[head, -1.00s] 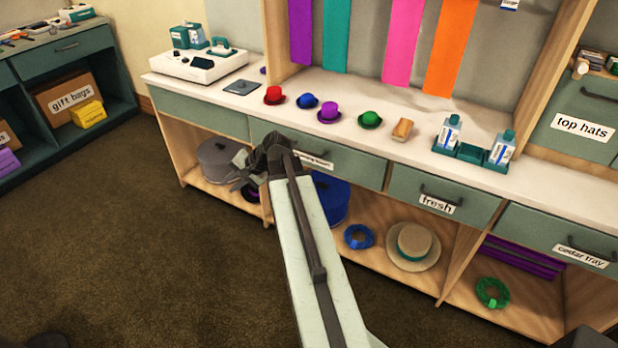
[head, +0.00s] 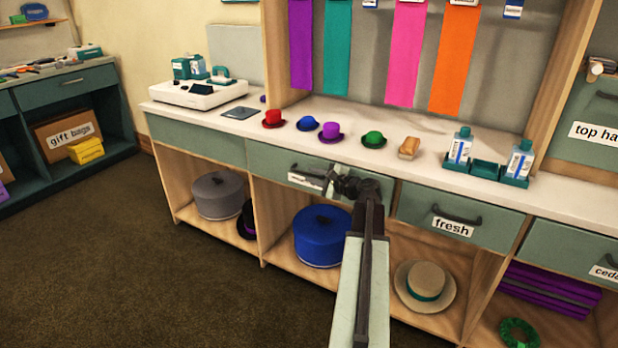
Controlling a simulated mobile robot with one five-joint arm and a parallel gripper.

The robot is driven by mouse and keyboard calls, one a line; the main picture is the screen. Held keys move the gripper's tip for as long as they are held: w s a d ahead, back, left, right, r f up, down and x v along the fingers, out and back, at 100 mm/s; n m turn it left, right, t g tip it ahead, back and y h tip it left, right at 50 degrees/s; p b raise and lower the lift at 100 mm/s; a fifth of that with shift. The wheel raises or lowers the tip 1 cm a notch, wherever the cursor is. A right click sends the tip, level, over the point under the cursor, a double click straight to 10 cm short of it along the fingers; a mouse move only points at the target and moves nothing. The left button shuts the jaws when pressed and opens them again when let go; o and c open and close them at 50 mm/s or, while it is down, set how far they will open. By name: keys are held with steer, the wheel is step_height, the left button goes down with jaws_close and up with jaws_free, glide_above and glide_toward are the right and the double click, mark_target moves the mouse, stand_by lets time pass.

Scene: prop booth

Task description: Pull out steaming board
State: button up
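The green drawer front (head: 372,178) under the white counter carries a small label (head: 304,180), partly covered and too small to read surely. It looks flush with its neighbours. A dark bar handle (head: 300,172) is on its face, its right part hidden by my gripper. My gripper (head: 338,186) is in front of this drawer, right of the label, with my arm coming up from below. Its dark fingers are seen from behind, so whether they are open or touching the handle cannot be told.
Small coloured hats, such as the purple one (head: 331,133), line the counter above. The drawer marked "fresh" (head: 452,227) is to the right. A blue hat box (head: 320,238) and a straw hat (head: 424,286) sit on the shelf below. The floor (head: 150,270) at left is clear.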

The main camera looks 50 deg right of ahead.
steer(key=x, duration=0.3)
jaws_close()
steer(key=shift+d, duration=0.1)
stand_by(1.3)
